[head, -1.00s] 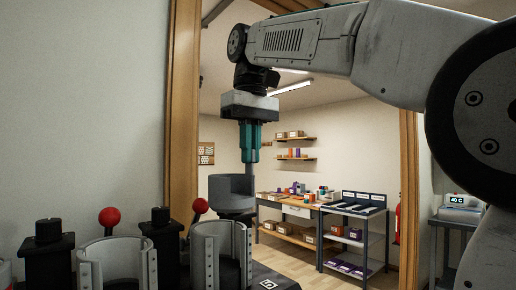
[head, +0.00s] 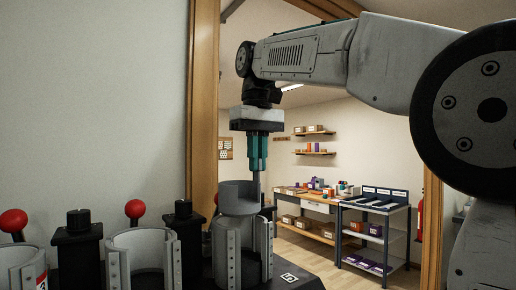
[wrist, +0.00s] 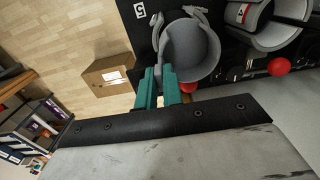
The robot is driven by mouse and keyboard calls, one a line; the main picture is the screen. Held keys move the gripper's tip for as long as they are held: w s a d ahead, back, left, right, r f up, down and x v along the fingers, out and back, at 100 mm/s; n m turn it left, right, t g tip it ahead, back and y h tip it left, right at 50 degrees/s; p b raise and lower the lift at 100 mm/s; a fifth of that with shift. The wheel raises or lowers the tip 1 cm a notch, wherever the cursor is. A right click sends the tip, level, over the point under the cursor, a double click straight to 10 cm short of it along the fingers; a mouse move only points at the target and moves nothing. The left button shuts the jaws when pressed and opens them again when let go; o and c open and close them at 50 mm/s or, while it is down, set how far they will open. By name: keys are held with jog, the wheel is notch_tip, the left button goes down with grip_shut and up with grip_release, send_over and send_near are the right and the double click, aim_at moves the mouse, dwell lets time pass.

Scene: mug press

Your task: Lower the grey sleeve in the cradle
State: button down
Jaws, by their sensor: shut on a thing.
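The grey sleeve (head: 238,198) is a round open cup-like ring, held upright. My gripper (head: 258,170) is shut on its right-hand wall, teal fingers pointing down. The cradle (head: 242,250) has upright grey jaws with metal strips and stands directly under the sleeve. The sleeve's lower edge is at the cradle's top rim; I cannot tell how far it is inside. In the wrist view, the sleeve (wrist: 190,52) sits within the cradle's outline, with the teal fingers (wrist: 160,85) at its near wall.
A similar cradle (head: 141,260) stands to the left, with another at the far left edge. Black posts (head: 78,235) and red-knobbed levers (head: 135,208) rise close by. A tag marked 5 (head: 289,278) lies right of the cradle. A cardboard box (wrist: 107,75) is on the floor.

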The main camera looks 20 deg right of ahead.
aim_at(258, 199)
jog(key=shift+f, duration=4.5)
jog(key=c, duration=1.5)
grip_release()
jog(key=shift+o, duration=0.2)
notch_tip(258, 199, up, 8)
jog(key=shift+f, duration=0.1)
